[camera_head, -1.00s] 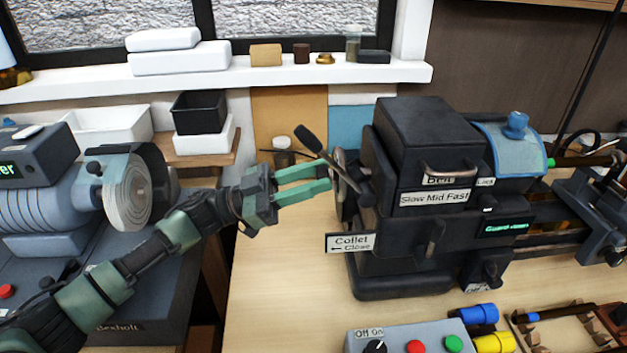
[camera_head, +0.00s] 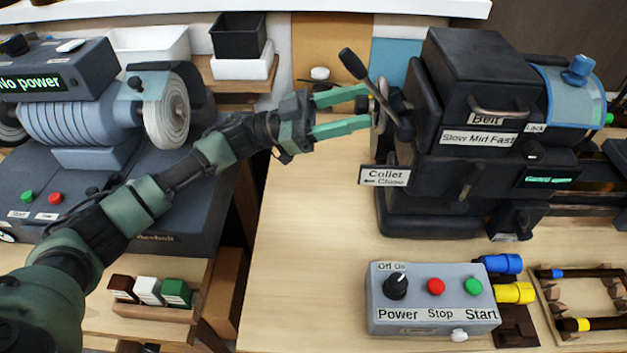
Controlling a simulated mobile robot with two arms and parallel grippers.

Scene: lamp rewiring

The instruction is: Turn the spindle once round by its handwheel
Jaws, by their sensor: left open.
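The handwheel (camera_head: 391,100) is on the left end of the dark lathe headstock (camera_head: 470,75), seen nearly edge-on. A dark lever with a black knob (camera_head: 353,64) slants across it. My left gripper (camera_head: 368,107) has green fingers spread apart, pointing right. Their tips are at the handwheel's near left side, one higher and one lower. I cannot tell whether they touch the rim. The spindle itself is hidden inside the headstock. My right gripper is not in view.
A "Collet Close" sign (camera_head: 385,177) juts out below the handwheel. A grey power box (camera_head: 430,298) with knob and buttons stands in front. A polishing machine (camera_head: 100,110) is at left. The wooden bench (camera_head: 300,250) between them is clear.

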